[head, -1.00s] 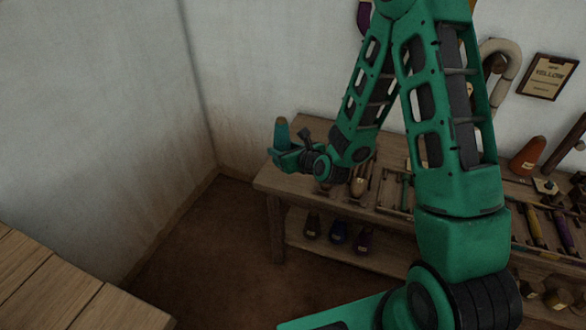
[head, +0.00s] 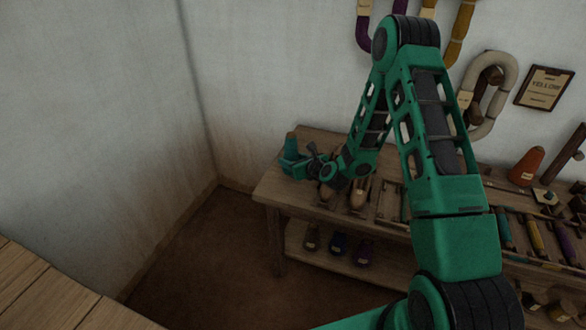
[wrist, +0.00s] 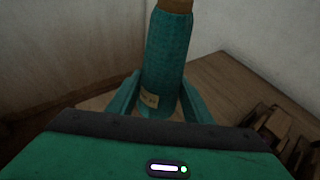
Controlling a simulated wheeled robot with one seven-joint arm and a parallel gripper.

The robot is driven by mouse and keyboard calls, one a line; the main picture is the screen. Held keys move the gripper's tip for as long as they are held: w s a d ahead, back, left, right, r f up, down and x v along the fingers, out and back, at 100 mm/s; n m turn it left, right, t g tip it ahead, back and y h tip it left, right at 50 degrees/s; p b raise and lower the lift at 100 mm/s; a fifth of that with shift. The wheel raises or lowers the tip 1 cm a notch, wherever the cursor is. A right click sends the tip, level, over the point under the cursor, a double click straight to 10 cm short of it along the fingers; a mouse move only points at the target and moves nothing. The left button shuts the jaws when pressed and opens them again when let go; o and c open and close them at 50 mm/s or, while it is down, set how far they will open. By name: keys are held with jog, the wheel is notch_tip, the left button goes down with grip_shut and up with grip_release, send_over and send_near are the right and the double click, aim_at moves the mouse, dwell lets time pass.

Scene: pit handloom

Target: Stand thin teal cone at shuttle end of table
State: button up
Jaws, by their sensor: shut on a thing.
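The thin teal cone (wrist: 167,62) stands upright between the fingers of my gripper (wrist: 160,105) in the wrist view. It has a tan tip and a small pale label. In the head view the cone (head: 291,142) shows above my gripper (head: 290,163), at the left end of the wooden table (head: 272,190). My gripper is shut on the cone's lower part. The cone's base is hidden by the gripper, so I cannot tell whether it touches the tabletop. Wooden shuttles (head: 359,193) lie on the table just right of my gripper.
An orange-red cone (head: 526,166) stands farther right on the table. Wooden racks and coloured sticks (head: 535,228) fill the table's right part. Dark cones (head: 338,243) stand on the lower shelf. The wall is close behind. Bare tabletop (wrist: 225,85) shows beside the cone.

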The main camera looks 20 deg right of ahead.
notch_tip(320, 180, down, 4)
jog(key=shift+r, duration=0.15)
jog(key=o, duration=1.1)
jog(key=shift+c, duration=0.2)
jog(key=shift+r, duration=0.1)
